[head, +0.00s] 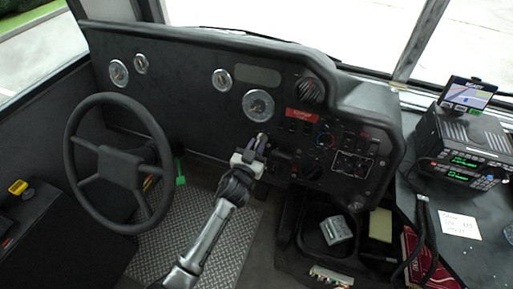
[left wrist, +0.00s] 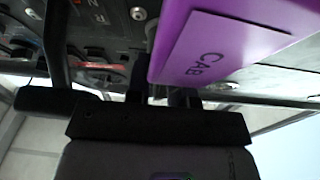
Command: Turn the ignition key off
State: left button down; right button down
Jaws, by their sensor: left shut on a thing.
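My left gripper (head: 257,148) reaches up to the dashboard (head: 180,90), just below the large round gauge. It is shut on the ignition key, which is mostly hidden between and behind the fingers. A purple key tag (left wrist: 218,45) marked "CAB" fills the upper right of the left wrist view, close to the fingertips (left wrist: 178,97). In the head view, only a small bit of purple (head: 262,143) shows at the fingers. The key's angle in its lock cannot be told. My right gripper is in neither view.
The steering wheel (head: 118,165) stands left of my arm. A red-labelled switch panel (head: 303,116) and knobs lie just right of the gripper. Radio units (head: 465,150) sit on the right console. An open bin (head: 335,232) is below the panel.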

pick_arm(q)
jog(key=shift+n+y, duration=0.3)
jog(key=shift+n, duration=0.5)
jog(key=c, duration=1.2)
grip_release()
jog(key=shift+c, duration=0.2)
jog(key=shift+s+a, duration=0.1)
jog(key=shift+s, duration=0.2)
jog(key=p+v, duration=0.1)
jog(key=v, duration=1.2)
jog(key=shift+f, duration=0.2)
jog(key=shift+s+p, duration=0.1)
jog(key=shift+p, duration=0.2)
